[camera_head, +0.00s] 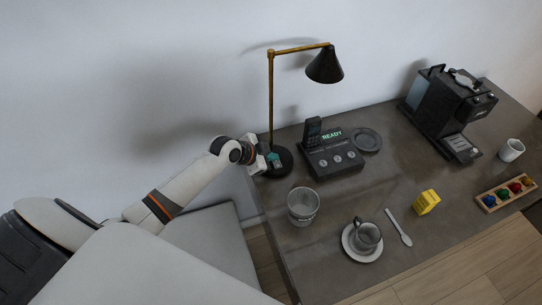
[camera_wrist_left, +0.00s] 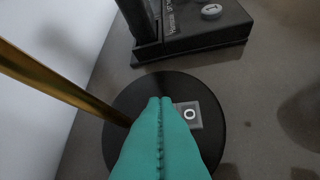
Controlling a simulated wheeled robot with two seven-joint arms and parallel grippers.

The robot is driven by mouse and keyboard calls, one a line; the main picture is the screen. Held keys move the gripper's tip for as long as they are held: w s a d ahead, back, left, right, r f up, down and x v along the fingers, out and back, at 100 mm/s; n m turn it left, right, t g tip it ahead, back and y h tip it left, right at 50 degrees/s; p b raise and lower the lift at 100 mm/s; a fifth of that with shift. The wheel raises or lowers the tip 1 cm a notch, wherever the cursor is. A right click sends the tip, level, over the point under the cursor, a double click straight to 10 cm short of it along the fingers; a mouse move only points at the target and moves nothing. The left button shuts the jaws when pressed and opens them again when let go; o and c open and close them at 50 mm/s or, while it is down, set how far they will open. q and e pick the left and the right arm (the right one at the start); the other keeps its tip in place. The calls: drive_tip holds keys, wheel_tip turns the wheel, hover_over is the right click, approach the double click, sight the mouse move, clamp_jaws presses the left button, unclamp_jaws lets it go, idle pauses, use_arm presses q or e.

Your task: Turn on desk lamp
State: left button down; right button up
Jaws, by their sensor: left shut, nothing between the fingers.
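The desk lamp has a black cone shade (camera_head: 325,66), a brass stem (camera_head: 271,100) and a round black base (camera_head: 282,159) at the table's left back. In the left wrist view the base (camera_wrist_left: 214,124) carries a small grey square switch with a white ring (camera_wrist_left: 190,114). My left gripper (camera_head: 272,161) is shut and empty over the base. Its teal fingertips (camera_wrist_left: 160,104) are just left of the switch in the left wrist view and cover part of it. I cannot tell whether they touch it. No glow shows at the shade. My right gripper is not in view.
A coffee machine (camera_head: 440,103) is at right.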

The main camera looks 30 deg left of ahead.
use_arm(q)
drive_tip(key=shift+f, duration=0.1)
drive_tip(key=shift+w+a+f+b, duration=0.15)
drive_tip(key=shift+f+b, duration=0.05)
drive_tip(key=shift+b, duration=0.2)
drive_tip(key=shift+g, duration=0.3)
drive_tip(key=shift+s+d+r+p, duration=0.15)
drive_tip(key=shift+s+d+p, duration=0.35)
drive_tip(key=shift+p, duration=0.25)
drive_tip(key=shift+s+d, duration=0.1)
drive_tip(key=shift+d, duration=0.1)
